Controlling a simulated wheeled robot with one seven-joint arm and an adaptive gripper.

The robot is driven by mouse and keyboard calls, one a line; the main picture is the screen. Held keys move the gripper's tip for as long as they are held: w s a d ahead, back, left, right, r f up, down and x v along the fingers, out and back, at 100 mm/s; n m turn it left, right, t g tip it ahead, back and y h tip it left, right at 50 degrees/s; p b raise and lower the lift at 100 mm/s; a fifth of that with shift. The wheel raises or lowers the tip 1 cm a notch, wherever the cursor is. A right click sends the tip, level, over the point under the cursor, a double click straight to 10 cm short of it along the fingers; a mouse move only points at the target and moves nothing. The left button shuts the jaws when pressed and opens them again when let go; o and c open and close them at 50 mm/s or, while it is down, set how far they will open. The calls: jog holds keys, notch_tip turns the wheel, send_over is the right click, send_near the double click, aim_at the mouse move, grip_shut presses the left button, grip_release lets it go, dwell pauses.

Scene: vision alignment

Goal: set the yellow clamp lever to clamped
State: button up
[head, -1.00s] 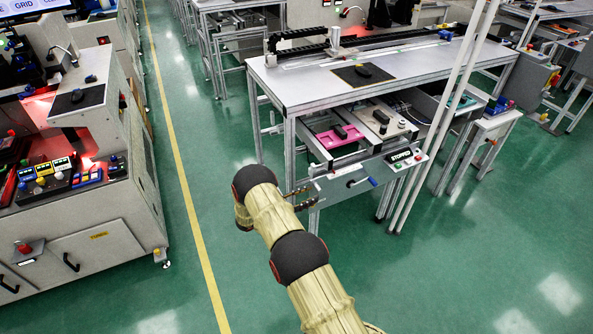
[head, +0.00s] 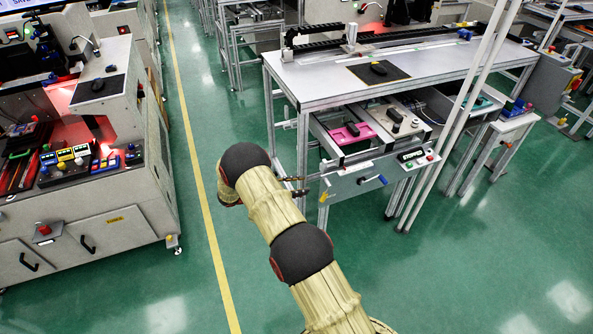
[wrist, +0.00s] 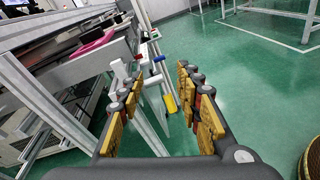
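The yellow clamp lever (head: 324,197) is small in the head view, at the left end of a grey front panel (head: 350,185) under the workbench. In the wrist view its yellow grip (wrist: 171,103) points roughly downward in the picture and shows between my fingers, nearer the right ones. My gripper (head: 303,187) is just left of the panel in the head view. In the wrist view my gripper (wrist: 153,70) is open, with a wide gap between its fingers. I cannot tell whether a finger touches the lever.
White posts (head: 455,110) stand to the right. A workbench (head: 320,85) is above. Green floor (head: 430,285) is clear in front.

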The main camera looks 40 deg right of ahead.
jog(key=s+a+r+m+y, duration=0.2)
jog(key=r, duration=0.5)
jog(key=s+a+r+m+y, duration=0.2)
jog(key=s+a+r, duration=0.1)
jog(key=r, duration=0.5)
jog(key=shift+y, duration=0.3)
jog(key=shift+a+r, duration=0.1)
jog(key=shift+c, duration=0.5)
